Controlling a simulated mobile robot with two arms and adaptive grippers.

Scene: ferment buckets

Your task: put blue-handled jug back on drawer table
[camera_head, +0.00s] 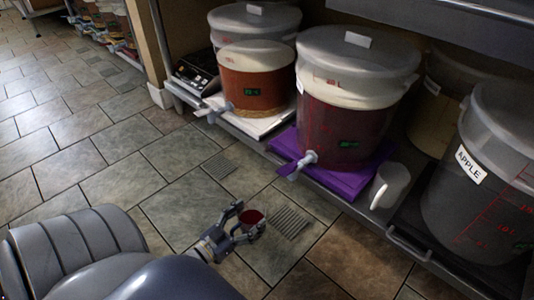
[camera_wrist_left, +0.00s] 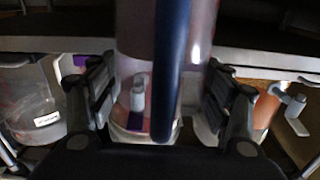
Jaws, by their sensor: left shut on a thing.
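My left gripper (camera_head: 243,224) is low over the tiled floor in the head view, in front of the shelf. The jug's lower part is hard to make out. I cannot pick out the drawer table in either view. My right gripper is not in view.
A low shelf holds a lidded dark red bucket (camera_head: 345,115) on a purple cloth (camera_head: 288,146), an orange-filled bucket (camera_head: 254,85) and a bucket labelled APPLE (camera_head: 480,200). Spigots (camera_head: 300,163) stick out over the edge. A white jug (camera_head: 391,184) stands there. The floor at left is clear.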

